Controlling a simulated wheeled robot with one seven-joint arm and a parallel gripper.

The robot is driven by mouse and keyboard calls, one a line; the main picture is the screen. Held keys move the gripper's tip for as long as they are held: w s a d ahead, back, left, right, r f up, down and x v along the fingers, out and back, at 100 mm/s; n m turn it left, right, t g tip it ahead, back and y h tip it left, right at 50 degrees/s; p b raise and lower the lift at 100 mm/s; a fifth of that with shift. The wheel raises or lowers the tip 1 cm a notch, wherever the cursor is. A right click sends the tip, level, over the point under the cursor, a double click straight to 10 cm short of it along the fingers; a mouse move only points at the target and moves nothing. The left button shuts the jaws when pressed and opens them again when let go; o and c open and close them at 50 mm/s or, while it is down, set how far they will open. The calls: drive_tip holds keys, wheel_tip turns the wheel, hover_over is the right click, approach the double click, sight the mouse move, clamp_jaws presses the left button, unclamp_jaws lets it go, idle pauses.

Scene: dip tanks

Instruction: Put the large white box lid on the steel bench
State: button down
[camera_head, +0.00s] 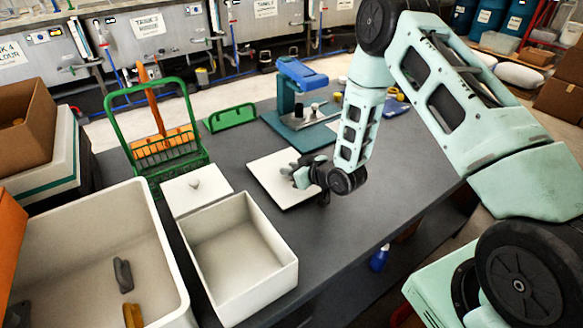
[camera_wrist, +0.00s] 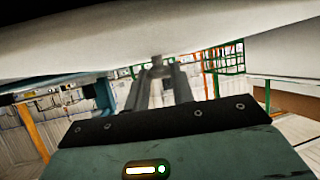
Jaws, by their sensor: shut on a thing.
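The large white box lid (camera_head: 268,169) is a flat white square over the dark steel bench (camera_head: 345,225), right of the open white box. In the wrist view my gripper's fingers (camera_wrist: 160,80) close on the knob (camera_wrist: 157,62), and the pale lid (camera_wrist: 150,38) spans the top of the picture. The lid looks roughly level. I cannot tell whether it touches the bench or hangs just above it.
An open white box (camera_head: 240,258) stands on the bench with a smaller knobbed white lid (camera_head: 190,188) behind it. A green rack (camera_head: 165,160) and a blue-and-teal press (camera_head: 300,85) stand farther back. A large white tub (camera_head: 165,260) is at left. The bench's front right is clear.

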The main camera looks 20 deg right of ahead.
drive_tip(key=shift+f, duration=0.15)
drive_tip(key=c, duration=1.2)
unclamp_jaws()
